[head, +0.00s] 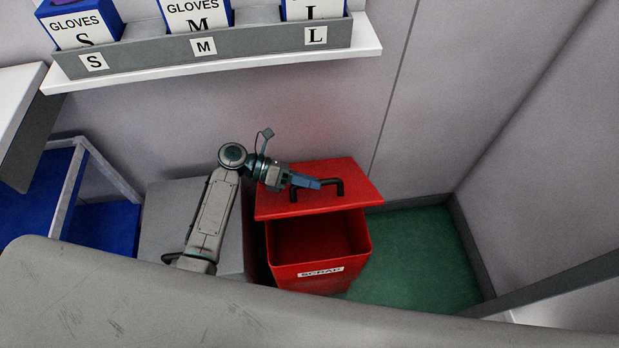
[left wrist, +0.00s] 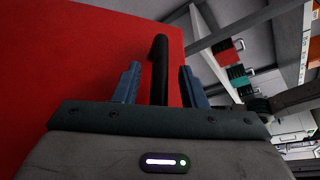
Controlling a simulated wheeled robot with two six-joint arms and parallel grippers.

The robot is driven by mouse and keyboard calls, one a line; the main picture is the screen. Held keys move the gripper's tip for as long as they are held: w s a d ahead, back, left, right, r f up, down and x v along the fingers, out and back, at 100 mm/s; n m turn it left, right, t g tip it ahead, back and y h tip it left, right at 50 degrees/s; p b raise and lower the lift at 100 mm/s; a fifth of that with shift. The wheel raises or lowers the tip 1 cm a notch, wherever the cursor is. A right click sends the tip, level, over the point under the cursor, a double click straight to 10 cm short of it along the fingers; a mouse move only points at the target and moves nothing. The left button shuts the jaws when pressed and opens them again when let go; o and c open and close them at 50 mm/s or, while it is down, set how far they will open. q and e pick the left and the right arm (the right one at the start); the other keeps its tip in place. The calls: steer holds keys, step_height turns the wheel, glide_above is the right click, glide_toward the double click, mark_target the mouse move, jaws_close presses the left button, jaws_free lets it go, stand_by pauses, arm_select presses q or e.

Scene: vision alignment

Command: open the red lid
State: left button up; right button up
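The red bin (head: 320,279), labelled SCRAP, stands on the floor below the shelf. Its red lid (head: 352,201) stands partly raised and set back, so the bin's inside shows below the lid's front edge. A black handle (head: 340,186) is on the lid; it also shows in the left wrist view (left wrist: 160,65). My left gripper (head: 318,184) is at the handle. In the left wrist view, its blue fingers (left wrist: 160,82) are apart, one on each side of the handle, with gaps visible. The lid (left wrist: 80,50) fills the left there. My right gripper is not in view.
A grey box (head: 165,215) stands left of the bin. Above, a shelf (head: 215,65) holds glove boxes. Walls close in behind and right. Green floor (head: 425,265) is free right of the bin. A blue and white rack (head: 105,225) is at left.

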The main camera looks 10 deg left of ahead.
arm_select(q)
steer(key=shift+d, duration=0.2)
steer(key=shift+c, duration=0.2)
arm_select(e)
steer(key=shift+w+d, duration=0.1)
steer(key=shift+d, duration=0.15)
